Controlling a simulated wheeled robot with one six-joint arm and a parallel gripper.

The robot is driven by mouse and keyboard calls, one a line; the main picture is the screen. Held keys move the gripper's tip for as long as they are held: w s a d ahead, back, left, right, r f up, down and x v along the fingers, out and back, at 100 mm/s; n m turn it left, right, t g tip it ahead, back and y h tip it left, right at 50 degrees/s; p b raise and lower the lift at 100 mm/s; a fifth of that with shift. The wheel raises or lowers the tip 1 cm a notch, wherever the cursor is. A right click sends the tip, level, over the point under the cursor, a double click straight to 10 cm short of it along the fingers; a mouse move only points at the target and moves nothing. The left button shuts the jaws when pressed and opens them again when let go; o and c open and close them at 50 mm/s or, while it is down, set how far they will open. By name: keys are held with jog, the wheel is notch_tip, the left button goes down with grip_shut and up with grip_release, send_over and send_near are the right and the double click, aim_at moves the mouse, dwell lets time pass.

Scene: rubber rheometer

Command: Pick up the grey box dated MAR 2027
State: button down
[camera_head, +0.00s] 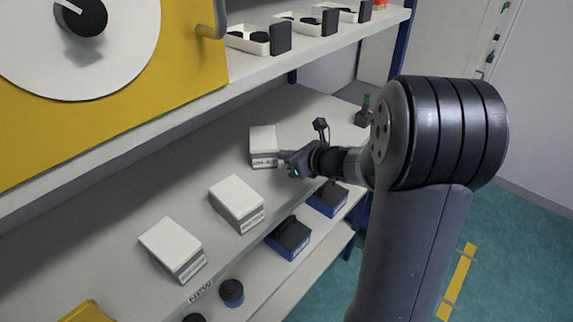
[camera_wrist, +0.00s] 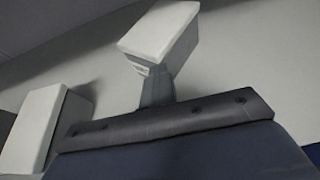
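Three pale grey boxes with white labels are on the middle shelf in the head view: a far box (camera_head: 263,138), a middle box (camera_head: 236,199) and a near box (camera_head: 170,243). The label print is too small to read, so I cannot tell which is dated MAR 2027. My gripper (camera_head: 285,158) is at the right side of the far box, touching or very close. In the wrist view, a box (camera_wrist: 160,30) is at my grey finger's tip, and another box (camera_wrist: 38,125) is at left. I cannot tell whether the fingers are shut on the box.
Dark-lidded blue boxes (camera_head: 289,236) and round dark items (camera_head: 231,292) are on the lower shelf. White trays (camera_head: 248,38) line the upper shelf, above the boxes. A small dark object with a green top (camera_head: 364,112) stands at the middle shelf's far end.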

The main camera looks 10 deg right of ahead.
jog(key=shift+r, duration=0.1)
dwell(0.3)
notch_tip(320, 180, up, 10)
jog(key=p, duration=0.1)
jog(key=shift+p, duration=0.3)
jog(key=c, duration=2.1)
grip_release()
jog(key=o, duration=1.7)
jog(key=shift+c, duration=0.2)
